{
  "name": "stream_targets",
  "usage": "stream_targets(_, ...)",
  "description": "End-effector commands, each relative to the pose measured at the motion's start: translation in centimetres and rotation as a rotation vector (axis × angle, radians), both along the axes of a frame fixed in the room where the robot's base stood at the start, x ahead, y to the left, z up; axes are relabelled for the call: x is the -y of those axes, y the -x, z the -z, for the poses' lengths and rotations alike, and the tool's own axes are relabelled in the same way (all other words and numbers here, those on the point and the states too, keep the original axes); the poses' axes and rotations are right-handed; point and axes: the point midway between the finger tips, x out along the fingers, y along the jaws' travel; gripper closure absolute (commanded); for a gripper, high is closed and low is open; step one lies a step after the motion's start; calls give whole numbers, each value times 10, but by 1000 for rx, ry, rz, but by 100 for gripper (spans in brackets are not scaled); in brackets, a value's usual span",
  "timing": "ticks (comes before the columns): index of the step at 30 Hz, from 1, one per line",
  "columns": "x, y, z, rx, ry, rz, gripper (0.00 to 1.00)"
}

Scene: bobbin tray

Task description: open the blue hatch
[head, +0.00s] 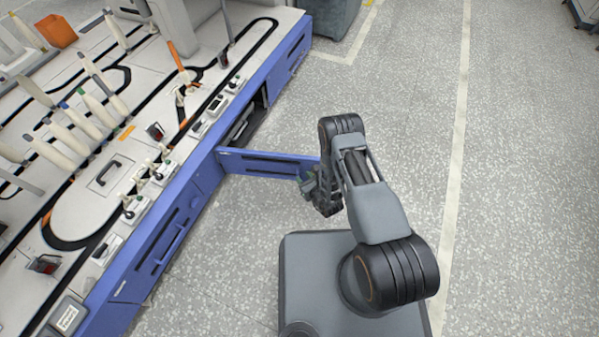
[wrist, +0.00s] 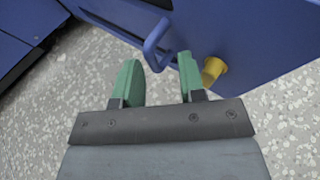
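The blue hatch (head: 265,164) stands swung out from the front of the blue cabinet, with a dark opening (head: 243,125) behind it. My gripper (head: 308,184) is at the hatch's outer end, partly hidden by my arm. In the wrist view the hatch (wrist: 240,40) fills the upper right and carries a blue loop handle (wrist: 153,45). The two green fingers of my gripper (wrist: 159,64) are apart, with the near end of the handle around the gap between their tips. I cannot tell whether they touch it.
A yellow knob (wrist: 214,70) sticks out from the hatch beside the right finger. The bench (head: 95,205) with bobbins and a black track runs along the left. A closed blue drawer front (head: 165,240) lies nearer. Speckled floor (head: 510,190) is clear to the right.

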Motion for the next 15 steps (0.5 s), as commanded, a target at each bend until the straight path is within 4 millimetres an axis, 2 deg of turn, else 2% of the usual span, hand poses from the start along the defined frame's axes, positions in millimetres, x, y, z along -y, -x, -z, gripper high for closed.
stream_targets(1,6,10,-8,-4,0,3,63)
stream_targets(6,22,36,-20,-3,1,3,63)
stream_targets(15,38,65,-32,1,0,1,63)
